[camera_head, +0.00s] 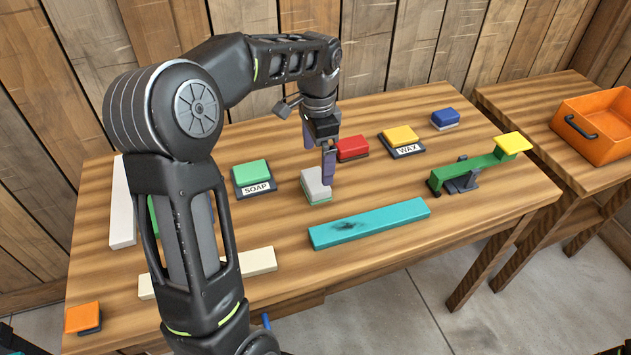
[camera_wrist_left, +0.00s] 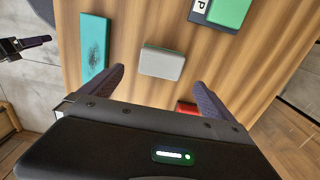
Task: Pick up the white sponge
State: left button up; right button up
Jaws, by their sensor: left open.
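The white sponge (camera_head: 314,184) is a small pale grey-white block with a green underside. It lies on the wooden table, between the green sponge on the SOAP holder and the teal bar. My left gripper (camera_head: 319,162) is just above and beside it in the head view, with one finger partly covering its right side. In the left wrist view the white sponge (camera_wrist_left: 161,63) lies ahead of the two spread fingers of my left gripper (camera_wrist_left: 160,84), roughly centred between them. The gripper is open and empty. My right gripper cannot be made out in the head view.
The SOAP holder (camera_head: 255,188), red sponge (camera_head: 352,148), WAX holder (camera_head: 405,149), blue sponge (camera_head: 445,118) and teal bar (camera_head: 370,223) surround it. A green seesaw (camera_head: 470,172) stands at right. An orange crate (camera_head: 597,120) is on another table. Bare wood lies right of the white sponge.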

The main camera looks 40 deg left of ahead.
aim_at(315, 179)
pick_arm(q)
jog(key=shift+f, duration=1.35)
jog(key=f, duration=0.5)
jog(key=shift+s+a+f+p, duration=0.1)
jog(key=shift+s+a+p, duration=0.1)
jog(key=shift+p, duration=0.15)
jog(key=shift+c, duration=0.2)
jog(key=c, duration=1.3)
